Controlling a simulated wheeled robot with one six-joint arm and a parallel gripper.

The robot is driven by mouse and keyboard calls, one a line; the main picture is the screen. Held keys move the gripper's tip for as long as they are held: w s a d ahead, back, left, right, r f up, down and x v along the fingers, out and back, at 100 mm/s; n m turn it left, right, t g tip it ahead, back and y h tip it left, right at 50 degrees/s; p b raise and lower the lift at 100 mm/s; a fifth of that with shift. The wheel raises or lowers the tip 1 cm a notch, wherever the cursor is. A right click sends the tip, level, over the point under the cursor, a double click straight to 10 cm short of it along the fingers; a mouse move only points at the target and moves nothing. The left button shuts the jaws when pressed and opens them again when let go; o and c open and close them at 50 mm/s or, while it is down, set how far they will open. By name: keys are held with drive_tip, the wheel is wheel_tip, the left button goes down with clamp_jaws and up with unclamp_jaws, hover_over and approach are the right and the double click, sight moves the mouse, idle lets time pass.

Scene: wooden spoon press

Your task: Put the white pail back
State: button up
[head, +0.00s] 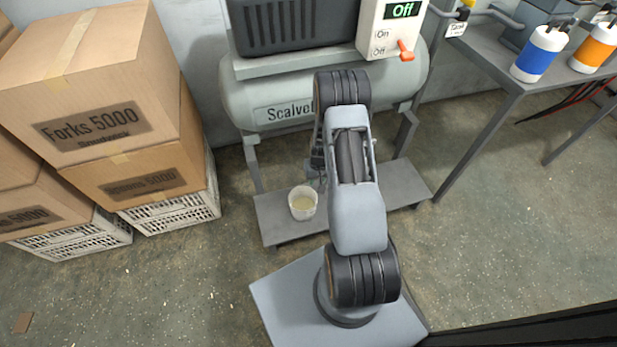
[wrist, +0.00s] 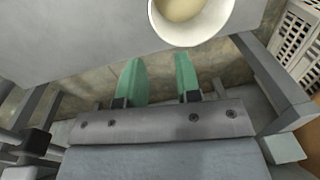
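The white pail (head: 303,203) stands upright on the low grey shelf (head: 405,183) under the compressor tank. It holds something pale yellowish. It also shows at the top edge of the wrist view (wrist: 207,28), partly cut off by the frame. My gripper (wrist: 158,63) has two green fingers standing apart with nothing between them. The pail appears beyond the fingertips and slightly right of them in the wrist view, with no visible contact. In the head view my arm reaches over the shelf, and the gripper end is mostly hidden behind it, close to the pail's right.
The compressor tank (head: 290,100) is above the shelf, with a control box (head: 392,28) reading Off and an orange lever. Cardboard boxes (head: 95,85) on white crates (head: 172,213) stand left. A grey table (head: 480,45) with blue and orange canisters is right. Floor between is clear.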

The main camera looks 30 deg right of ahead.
drive_tip(key=a+r+n, duration=0.1)
drive_tip(key=a+r, duration=0.2)
drive_tip(key=r, duration=0.5)
drive_tip(key=a+r, duration=0.2)
drive_tip(key=r, duration=0.5)
drive_tip(key=s+a+r+n+t, duration=0.1)
drive_tip(key=s+a+r, duration=0.4)
drive_tip(key=s+r, duration=0.2)
drive_tip(key=s+a+r+n+t, duration=0.1)
drive_tip(key=s+a+r, duration=0.3)
drive_tip(key=s+r, duration=0.4)
wheel_tip(320, 180, up, 3)
drive_tip(key=shift+a+r+t+h, duration=0.2)
drive_tip(key=shift+a+t+h, duration=0.1)
drive_tip(key=shift+a+h, duration=0.1)
